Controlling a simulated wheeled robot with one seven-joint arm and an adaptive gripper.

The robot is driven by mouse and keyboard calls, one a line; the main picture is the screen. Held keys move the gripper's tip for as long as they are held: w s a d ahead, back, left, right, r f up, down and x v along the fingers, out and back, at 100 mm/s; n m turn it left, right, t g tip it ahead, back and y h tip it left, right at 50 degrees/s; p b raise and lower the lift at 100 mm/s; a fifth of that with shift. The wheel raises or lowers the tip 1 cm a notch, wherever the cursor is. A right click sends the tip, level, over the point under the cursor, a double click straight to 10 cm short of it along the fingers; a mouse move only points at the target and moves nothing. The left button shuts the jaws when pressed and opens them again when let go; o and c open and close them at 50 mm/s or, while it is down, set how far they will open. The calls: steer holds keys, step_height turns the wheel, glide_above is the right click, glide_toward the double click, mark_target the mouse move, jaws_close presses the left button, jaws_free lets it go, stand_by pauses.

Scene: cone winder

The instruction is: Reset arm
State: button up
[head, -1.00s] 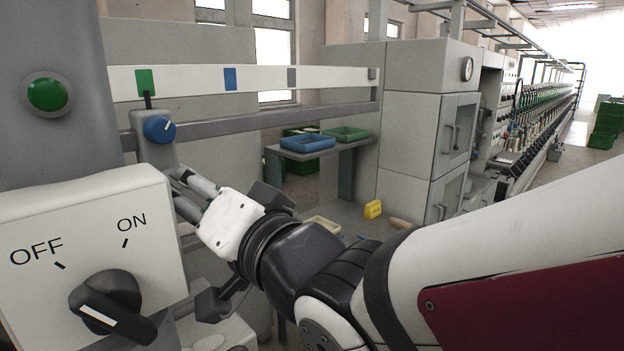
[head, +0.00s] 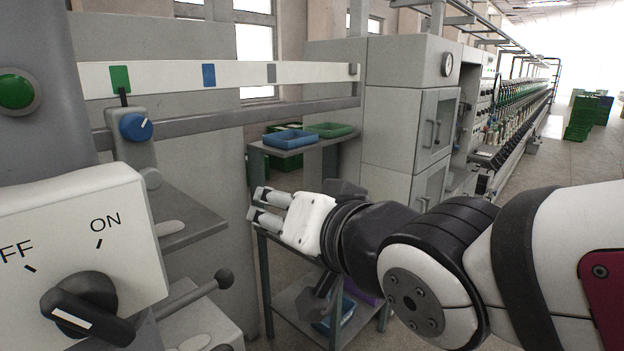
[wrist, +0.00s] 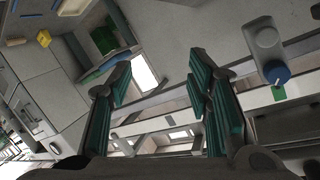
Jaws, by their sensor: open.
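My gripper (head: 260,207) is in the middle of the head view, pointing left, open and empty. It is in free air, to the right of the blue knob (head: 136,126) and in front of the grey cabinets. In the wrist view my gripper's two green-padded fingers (wrist: 165,95) stand apart with nothing between them. The blue knob also shows in the wrist view (wrist: 276,72), at the upper right, apart from the fingers.
A panel with a black OFF/ON rotary switch (head: 88,308) is at the near left, below a green button (head: 16,91). A shelf with blue (head: 289,139) and green (head: 329,130) trays stands behind my gripper.

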steer(key=s+d+f+g+h, duration=0.1)
steer(key=d+f+h, duration=0.15)
steer(key=d, duration=0.45)
steer(key=s+d+f+g+h, duration=0.1)
steer(key=d+h, duration=0.2)
steer(key=d, duration=0.4)
steer(key=s+d+f+g+h, duration=0.2)
steer(key=s+d+f+g, duration=0.2)
steer(key=s+d, duration=0.5)
steer(key=shift+s+g, duration=0.4)
steer(key=shift+s, duration=0.55)
steer(key=shift+o, duration=0.5)
